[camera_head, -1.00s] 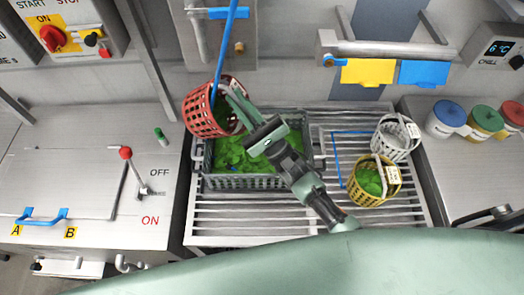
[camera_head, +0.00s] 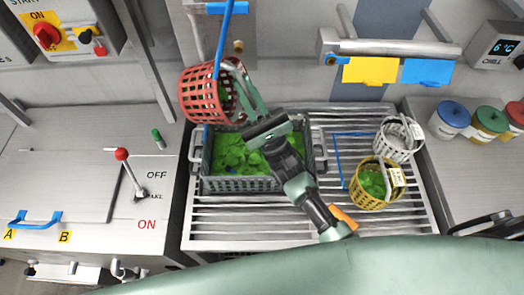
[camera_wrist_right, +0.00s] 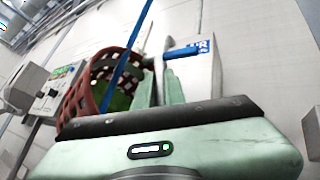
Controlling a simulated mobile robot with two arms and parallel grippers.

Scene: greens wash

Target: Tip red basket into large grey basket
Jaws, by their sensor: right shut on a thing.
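The red basket (camera_head: 203,97) is tilted on its side above the back left of the large grey basket, its opening turned to the right, with some green leaves (camera_head: 226,97) inside. My right gripper (camera_head: 246,92) is shut on the red basket at its rim side. The red basket also shows in the right wrist view (camera_wrist_right: 75,98), beyond the fingers (camera_wrist_right: 160,88). The large grey basket (camera_head: 240,184) stands on the slatted rack and holds many green leaves (camera_head: 235,152). My left gripper is not in view.
A yellow basket with leaves (camera_head: 366,200) and a white basket (camera_head: 392,151) stand on the rack (camera_head: 300,226) at the right. A blue pole (camera_head: 224,35) hangs down in front of the red basket. A lever with a red knob (camera_head: 121,154) stands at the left.

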